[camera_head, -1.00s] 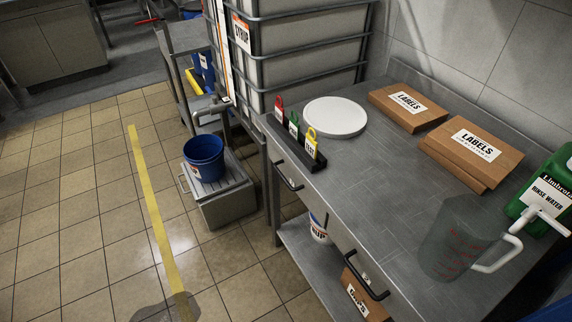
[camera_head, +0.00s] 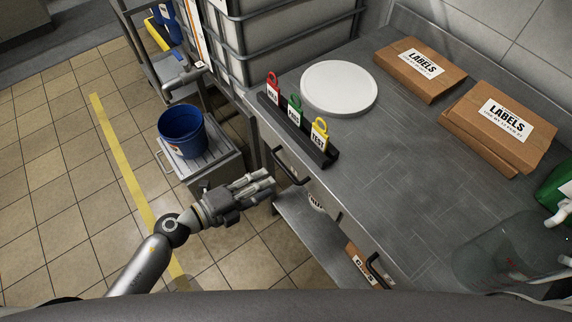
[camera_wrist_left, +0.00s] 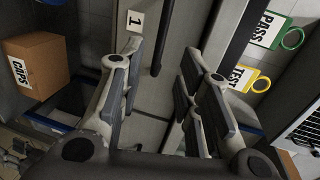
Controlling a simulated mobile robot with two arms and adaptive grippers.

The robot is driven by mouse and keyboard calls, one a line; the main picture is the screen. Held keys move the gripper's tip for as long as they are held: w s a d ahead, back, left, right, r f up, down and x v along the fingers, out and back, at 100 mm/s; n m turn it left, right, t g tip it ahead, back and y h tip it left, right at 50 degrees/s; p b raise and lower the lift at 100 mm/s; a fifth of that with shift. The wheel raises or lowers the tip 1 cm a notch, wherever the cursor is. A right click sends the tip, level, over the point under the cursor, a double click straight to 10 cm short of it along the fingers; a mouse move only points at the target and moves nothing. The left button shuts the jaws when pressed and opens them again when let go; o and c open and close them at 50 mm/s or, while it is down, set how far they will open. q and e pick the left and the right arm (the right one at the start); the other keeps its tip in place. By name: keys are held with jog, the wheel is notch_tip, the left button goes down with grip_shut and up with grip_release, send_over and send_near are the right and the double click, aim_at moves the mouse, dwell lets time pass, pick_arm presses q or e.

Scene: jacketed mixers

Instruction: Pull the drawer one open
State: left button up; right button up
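Drawer one is the left drawer of the metal counter, with a black bar handle (camera_head: 290,168) on its front. In the left wrist view, its front (camera_wrist_left: 150,100) bears a white label "1" (camera_wrist_left: 135,20), and the dark handle (camera_wrist_left: 161,38) runs down from the top edge. The drawer looks closed. My left gripper (camera_head: 268,183) is just left of the handle, apart from it in the head view. In the left wrist view my left gripper (camera_wrist_left: 158,88) is open, its fingers spread and nothing between them. My right gripper is not in view.
A tag rack (camera_head: 300,130) and a white round plate (camera_head: 339,88) stand on the counter (camera_head: 390,170). A second handle (camera_head: 378,272) is nearer me. A blue bucket (camera_head: 181,132) stands on a low metal unit left of the counter. Tiled floor (camera_head: 60,200) is clear at left.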

aim_at(286, 170)
pick_arm(q)
jog(key=x, duration=0.8)
jog(key=shift+w+d+f, duration=0.1)
jog(key=shift+w, duration=0.15)
grip_shut()
